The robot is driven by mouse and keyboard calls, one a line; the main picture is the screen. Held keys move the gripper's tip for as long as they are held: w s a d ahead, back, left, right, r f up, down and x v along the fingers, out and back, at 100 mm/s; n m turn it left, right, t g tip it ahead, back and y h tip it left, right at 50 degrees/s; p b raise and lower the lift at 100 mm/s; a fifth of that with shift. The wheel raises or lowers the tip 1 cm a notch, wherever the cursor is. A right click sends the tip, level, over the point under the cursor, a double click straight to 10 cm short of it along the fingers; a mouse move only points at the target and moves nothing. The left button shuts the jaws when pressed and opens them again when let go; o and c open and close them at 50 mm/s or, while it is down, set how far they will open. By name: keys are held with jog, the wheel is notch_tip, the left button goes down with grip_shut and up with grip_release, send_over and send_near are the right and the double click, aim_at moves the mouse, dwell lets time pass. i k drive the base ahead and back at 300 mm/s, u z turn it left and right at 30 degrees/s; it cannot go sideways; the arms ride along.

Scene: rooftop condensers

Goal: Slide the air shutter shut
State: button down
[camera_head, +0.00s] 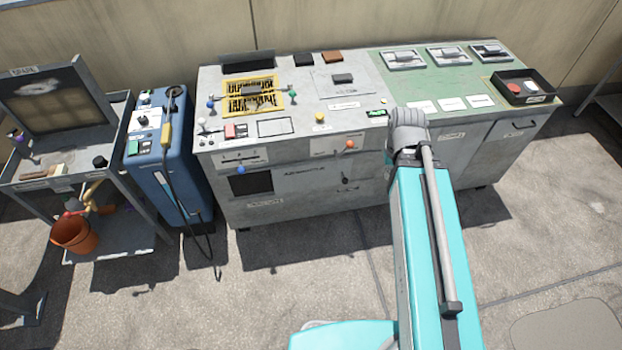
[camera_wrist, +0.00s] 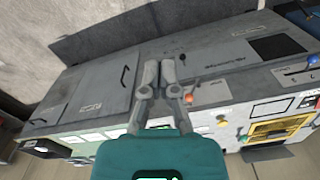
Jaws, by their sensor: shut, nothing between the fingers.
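The front of the grey cabinet (camera_head: 300,190) has a dark square opening (camera_head: 250,183) at left, with a slot and a blue knob (camera_head: 240,169) above it. A second slot with an orange knob (camera_head: 349,144) is further right. I cannot read which one is labelled the air shutter. In the wrist view, which shows the cabinet turned over, the dark opening (camera_wrist: 278,46) and blue knob (camera_wrist: 313,60) are at the right edge. My gripper (camera_wrist: 159,68) is shut and empty, in front of the cabinet face, beside the orange knob (camera_wrist: 190,98). My arm hides it in the head view.
The cabinet top carries a yellow-framed grille (camera_head: 252,95), several small knobs and a black tray (camera_head: 523,87). A blue unit (camera_head: 160,160) with a hanging cable and a cart with an orange bucket (camera_head: 74,236) stand at left. Floor before the cabinet is mostly clear.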

aim_at(290, 179)
jog(key=z, duration=1.2)
jog(key=k, duration=0.7)
jog(key=u, duration=1.1)
